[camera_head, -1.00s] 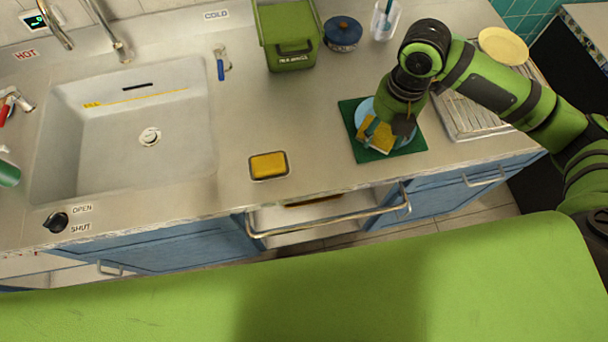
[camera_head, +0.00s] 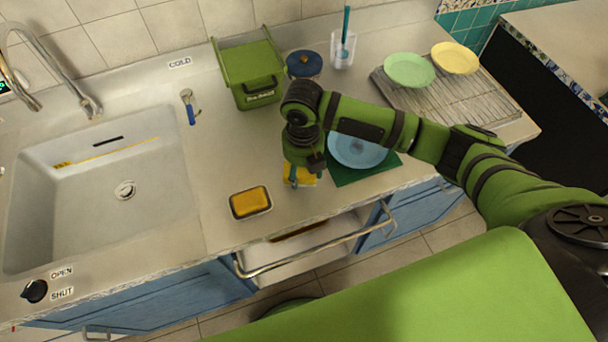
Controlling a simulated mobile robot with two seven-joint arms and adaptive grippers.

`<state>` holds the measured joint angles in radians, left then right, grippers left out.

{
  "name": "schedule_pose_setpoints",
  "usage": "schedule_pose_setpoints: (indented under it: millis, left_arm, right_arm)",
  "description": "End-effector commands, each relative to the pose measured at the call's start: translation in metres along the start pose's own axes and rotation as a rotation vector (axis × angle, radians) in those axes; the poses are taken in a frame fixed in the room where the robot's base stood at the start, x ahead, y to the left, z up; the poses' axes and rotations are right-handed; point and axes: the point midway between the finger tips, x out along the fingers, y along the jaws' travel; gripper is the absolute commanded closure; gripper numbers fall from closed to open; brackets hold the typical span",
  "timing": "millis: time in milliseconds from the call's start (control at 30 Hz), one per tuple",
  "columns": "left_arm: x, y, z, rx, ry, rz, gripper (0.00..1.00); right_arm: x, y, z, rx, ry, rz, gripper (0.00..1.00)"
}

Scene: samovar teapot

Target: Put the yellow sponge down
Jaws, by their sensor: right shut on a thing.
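The yellow sponge (camera_head: 309,180) shows partly below my right gripper (camera_head: 298,182), which is shut on it. The gripper's body hides much of the sponge. It is over the counter just left of the blue plate (camera_head: 366,151), which lies on a dark green mat (camera_head: 349,178). I cannot tell whether the sponge touches the counter. Another yellow-orange block (camera_head: 250,202) sits in a small dark-rimmed dish to the left. My left gripper is not in view.
The sink (camera_head: 70,232) is at left. A green bin (camera_head: 258,85) and a blue-lidded pot (camera_head: 304,64) stand behind the gripper. A drying rack (camera_head: 480,100) with two plates is at right. An open drawer (camera_head: 310,252) juts out below the counter edge.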

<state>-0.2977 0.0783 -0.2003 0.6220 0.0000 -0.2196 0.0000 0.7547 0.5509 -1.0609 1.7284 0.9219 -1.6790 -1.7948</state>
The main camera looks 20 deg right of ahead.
Motion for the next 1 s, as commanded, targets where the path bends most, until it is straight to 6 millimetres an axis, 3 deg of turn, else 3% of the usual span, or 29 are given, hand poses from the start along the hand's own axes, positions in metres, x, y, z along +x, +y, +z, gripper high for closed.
schedule_pose_setpoints:
  millis: [233,667,700,733,1000]
  left_arm:
    - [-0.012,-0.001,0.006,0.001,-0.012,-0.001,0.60]
    - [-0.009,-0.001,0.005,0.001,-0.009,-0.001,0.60]
    - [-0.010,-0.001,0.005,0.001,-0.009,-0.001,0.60]
    - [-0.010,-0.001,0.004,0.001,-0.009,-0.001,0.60]
    - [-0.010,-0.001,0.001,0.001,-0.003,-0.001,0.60]
  right_arm:
    - [0.033,-0.001,-0.001,0.001,0.003,-0.003,0.69]
    - [0.042,-0.001,0.000,0.000,0.001,-0.002,0.69]
    - [0.042,-0.001,0.000,0.001,0.000,-0.002,0.31]
    - [0.041,-0.001,0.000,0.000,0.000,-0.002,0.19]
    - [0.041,-0.001,0.000,0.000,0.001,-0.002,0.19]
